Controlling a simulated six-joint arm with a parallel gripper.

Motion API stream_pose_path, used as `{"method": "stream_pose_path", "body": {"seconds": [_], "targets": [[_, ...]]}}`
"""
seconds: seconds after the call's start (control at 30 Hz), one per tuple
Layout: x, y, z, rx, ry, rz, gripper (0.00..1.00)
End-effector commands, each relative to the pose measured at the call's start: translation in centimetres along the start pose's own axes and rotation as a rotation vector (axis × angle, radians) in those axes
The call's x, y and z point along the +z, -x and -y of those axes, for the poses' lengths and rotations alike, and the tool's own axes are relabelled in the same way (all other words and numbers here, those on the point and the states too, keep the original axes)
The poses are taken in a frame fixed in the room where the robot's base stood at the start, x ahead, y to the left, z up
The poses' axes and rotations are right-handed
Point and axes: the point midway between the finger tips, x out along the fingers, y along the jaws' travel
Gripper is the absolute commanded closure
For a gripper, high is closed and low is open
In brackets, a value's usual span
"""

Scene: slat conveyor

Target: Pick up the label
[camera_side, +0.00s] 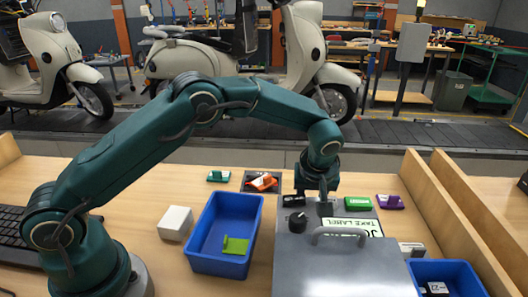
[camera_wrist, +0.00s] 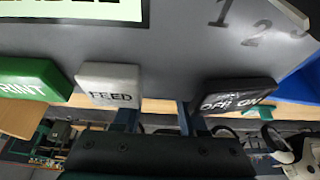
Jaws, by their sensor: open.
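No loose label can be made out with certainty. A grey label machine (camera_side: 335,270) stands at the front right, with a pale green panel (camera_side: 362,227) reading "TAKE LABEL". The panel's edge also shows at the top of the wrist view (camera_wrist: 75,10). A small pale piece with dark marks (camera_side: 412,249) sits at the machine's right side; I cannot tell whether it is the label. My gripper (camera_side: 324,205) hangs over the machine's back edge. In the wrist view its two fingers (camera_wrist: 156,118) are apart and empty, near the grey FEED button (camera_wrist: 110,84) and the black OFF/ON switch (camera_wrist: 233,97).
A green PRINT button (camera_side: 357,203) and a dark knob (camera_side: 297,222) are on the machine. A blue bin (camera_side: 193,248) holding a green piece and a white block (camera_side: 175,223) stand left. Another blue bin (camera_side: 470,278) and a wooden divider (camera_side: 442,205) stand right. A conveyor runs behind.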

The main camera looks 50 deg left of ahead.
Motion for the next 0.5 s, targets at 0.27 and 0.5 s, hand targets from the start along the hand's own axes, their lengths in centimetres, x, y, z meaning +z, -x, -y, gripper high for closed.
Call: {"method": "stream_pose_path", "body": {"seconds": [0.27,0.5], "targets": [[-0.03,0.00,-0.01,0.001,0.000,-0.001,0.93],[-0.02,0.02,-0.01,0.001,0.000,-0.001,1.00]]}}
